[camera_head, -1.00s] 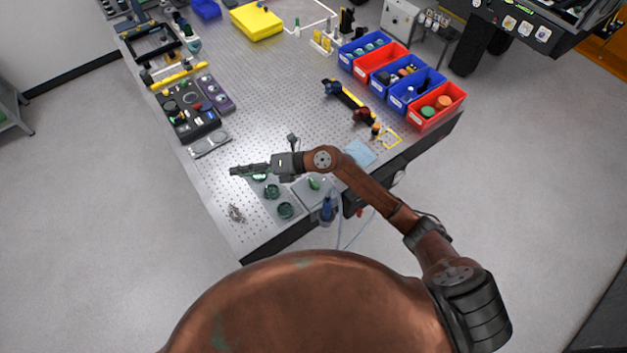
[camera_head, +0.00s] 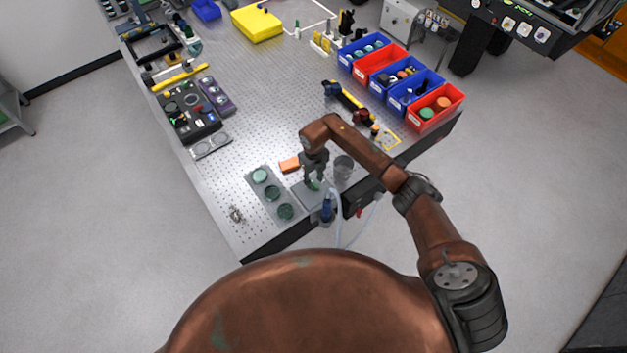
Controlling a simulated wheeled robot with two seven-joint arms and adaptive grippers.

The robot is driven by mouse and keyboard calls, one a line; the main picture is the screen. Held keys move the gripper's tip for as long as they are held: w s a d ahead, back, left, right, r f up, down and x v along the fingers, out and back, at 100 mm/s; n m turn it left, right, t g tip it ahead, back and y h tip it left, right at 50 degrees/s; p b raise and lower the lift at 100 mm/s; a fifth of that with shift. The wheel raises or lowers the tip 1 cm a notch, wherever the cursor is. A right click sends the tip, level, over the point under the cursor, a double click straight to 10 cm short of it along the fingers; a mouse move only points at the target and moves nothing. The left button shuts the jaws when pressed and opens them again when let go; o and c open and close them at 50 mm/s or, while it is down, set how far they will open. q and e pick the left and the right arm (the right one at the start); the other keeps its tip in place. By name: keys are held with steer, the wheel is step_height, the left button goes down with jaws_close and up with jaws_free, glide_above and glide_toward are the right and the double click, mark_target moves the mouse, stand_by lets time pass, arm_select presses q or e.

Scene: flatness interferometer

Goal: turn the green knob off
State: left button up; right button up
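The green knob (camera_head: 314,187) is on top of a small grey box (camera_head: 306,199) near the front edge of the perforated table. Only part of the knob shows, because my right gripper (camera_head: 314,181) points down right over it. The fingertips are at or just above the knob. I cannot tell whether they touch it, or how far apart they are. My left gripper is not in view.
Left of the box is a grey tray (camera_head: 259,192) with round green pieces. A blue bottle (camera_head: 327,210) is in front.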

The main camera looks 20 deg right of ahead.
steer(key=shift+f, duration=0.9)
steer(key=shift+c, duration=0.3)
jaws_close()
